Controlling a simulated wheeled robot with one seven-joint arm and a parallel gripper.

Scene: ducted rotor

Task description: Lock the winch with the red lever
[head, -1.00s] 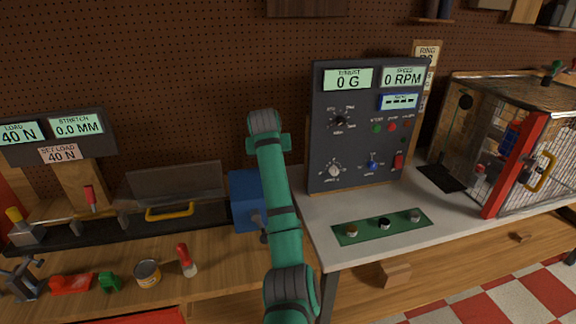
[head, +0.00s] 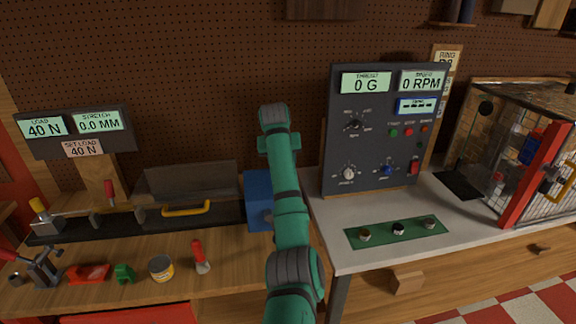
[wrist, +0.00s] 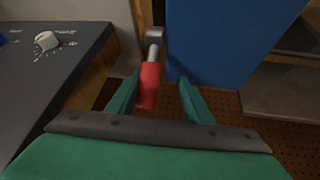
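In the wrist view a red lever grip (wrist: 149,84) on a short metal rod with a grey end (wrist: 154,36) lies between the fingers of my gripper (wrist: 158,95). The fingers stand apart, and the grip is nearer the left one. I see no clear contact. A blue housing (wrist: 225,38) is just beside the lever; it also shows in the head view (head: 258,200), partly behind my green arm. My gripper's fingers and this lever are hidden in the head view. A different red-handled lever (head: 109,188) stands on the test bed at left.
The control panel (head: 381,130) stands on the white table close to my arm; its edge shows in the wrist view (wrist: 50,75). A red-handled tool (head: 200,258), a tin (head: 161,268) and clamps lie on the wooden bench. A mesh cage (head: 520,150) stands at right.

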